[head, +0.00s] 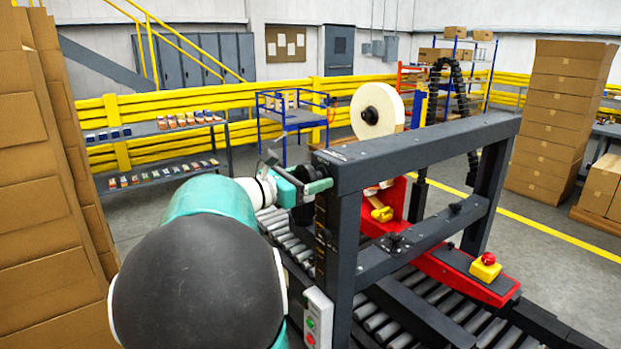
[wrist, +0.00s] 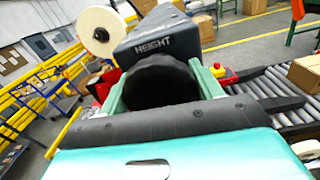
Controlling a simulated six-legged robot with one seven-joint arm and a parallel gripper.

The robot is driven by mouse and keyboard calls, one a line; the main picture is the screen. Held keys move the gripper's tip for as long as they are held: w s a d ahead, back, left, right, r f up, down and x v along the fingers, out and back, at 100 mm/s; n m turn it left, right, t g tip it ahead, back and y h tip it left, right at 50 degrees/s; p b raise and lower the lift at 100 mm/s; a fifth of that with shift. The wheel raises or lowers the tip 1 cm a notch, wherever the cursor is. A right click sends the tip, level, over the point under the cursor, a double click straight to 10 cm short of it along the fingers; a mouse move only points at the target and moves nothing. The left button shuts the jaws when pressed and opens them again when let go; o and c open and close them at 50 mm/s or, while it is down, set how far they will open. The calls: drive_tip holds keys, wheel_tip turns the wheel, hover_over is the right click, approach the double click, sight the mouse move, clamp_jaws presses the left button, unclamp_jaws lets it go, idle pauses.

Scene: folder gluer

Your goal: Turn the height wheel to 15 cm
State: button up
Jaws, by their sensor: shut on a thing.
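The black round height wheel (wrist: 160,80) sits between my gripper's two green fingers in the wrist view. The dark machine beam (wrist: 165,38) with the word HEIGHT is right behind it. My gripper (wrist: 160,88) is shut on the wheel, one finger on each side. In the head view my gripper (head: 307,186) reaches the near left end of the grey folder gluer frame (head: 420,150), and the wheel is mostly hidden there. No height reading is legible in either view.
A control box (head: 318,318) with green and red buttons is on the near post. A roller conveyor (head: 380,322) runs under the frame. A red arm (head: 465,277) carries a yellow-based emergency stop (head: 485,266). Stacked cartons (head: 45,180) stand close on the left.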

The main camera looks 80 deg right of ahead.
drive_tip(key=n, duration=0.4)
drive_tip(key=shift+w, duration=0.1)
drive_tip(key=n, duration=0.5)
drive_tip(key=shift+f+n, duration=0.1)
drive_tip(key=shift+n, duration=0.2)
idle(0.4)
drive_tip(key=o, duration=1)
drive_tip(key=v, duration=1.3)
drive_tip(key=shift+w+a+r, duration=0.2)
drive_tip(key=shift+a, duration=0.05)
